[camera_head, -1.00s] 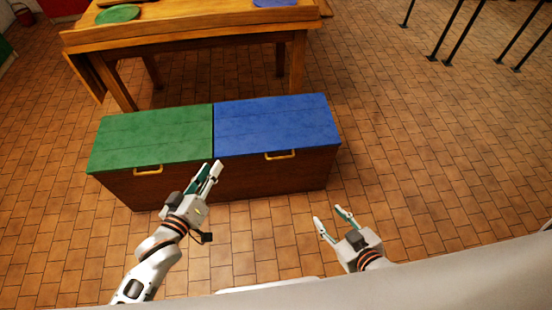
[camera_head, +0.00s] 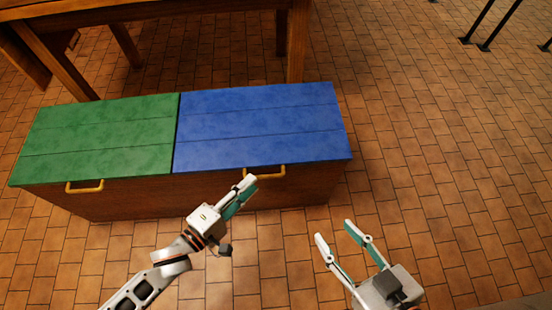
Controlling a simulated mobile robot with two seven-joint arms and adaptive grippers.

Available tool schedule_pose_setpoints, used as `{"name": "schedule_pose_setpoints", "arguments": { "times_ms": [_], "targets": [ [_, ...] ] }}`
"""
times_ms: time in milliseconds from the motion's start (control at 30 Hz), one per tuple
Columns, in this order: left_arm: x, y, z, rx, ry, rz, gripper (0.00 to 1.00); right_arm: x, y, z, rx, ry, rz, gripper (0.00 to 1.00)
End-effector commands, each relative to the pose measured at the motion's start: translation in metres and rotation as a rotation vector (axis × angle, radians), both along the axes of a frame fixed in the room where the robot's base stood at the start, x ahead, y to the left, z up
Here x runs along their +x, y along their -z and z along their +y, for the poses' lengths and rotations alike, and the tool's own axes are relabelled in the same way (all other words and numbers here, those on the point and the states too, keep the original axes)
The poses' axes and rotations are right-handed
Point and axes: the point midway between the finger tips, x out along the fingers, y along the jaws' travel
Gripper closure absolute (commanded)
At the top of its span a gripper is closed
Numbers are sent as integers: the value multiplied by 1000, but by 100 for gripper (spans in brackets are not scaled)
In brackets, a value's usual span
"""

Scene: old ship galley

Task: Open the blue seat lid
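The blue seat lid (camera_head: 262,122) lies closed on the right half of a wooden bench chest (camera_head: 130,199). Its yellow handle (camera_head: 274,174) sits on the front edge, below the lid. My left gripper (camera_head: 248,187) is at the left end of this handle in the picture, with its fingers pointing up and right. Its fingers partly overlap each other in view, but a teal inner pad shows and it looks open. Whether it touches the handle is unclear. My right gripper (camera_head: 335,230) is open and empty over the floor, in front of the chest's right end.
A green seat lid (camera_head: 97,138) with its own yellow handle (camera_head: 85,187) lies closed beside the blue one. A wooden table (camera_head: 180,8) stands behind the chest. Thin black legs (camera_head: 478,22) stand at the far right. The tiled floor (camera_head: 450,170) to the right is clear.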

Motion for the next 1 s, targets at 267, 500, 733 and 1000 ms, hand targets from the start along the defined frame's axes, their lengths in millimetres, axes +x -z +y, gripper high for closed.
{"name": "schedule_pose_setpoints", "arguments": {
  "times_ms": [267,500,733,1000],
  "targets": [
    [-5,25,-7,-3,-1,34,75,3,-5,8,59,12,-6,60],
    [19,32,-33,-3,-1,37,75,-5,2,22,155,37,26,60],
    [38,34,-52,-1,0,35,75,-9,4,34,240,61,48,60],
    [43,32,-55,-1,0,32,75,-8,2,36,261,67,44,60]
  ]
}}
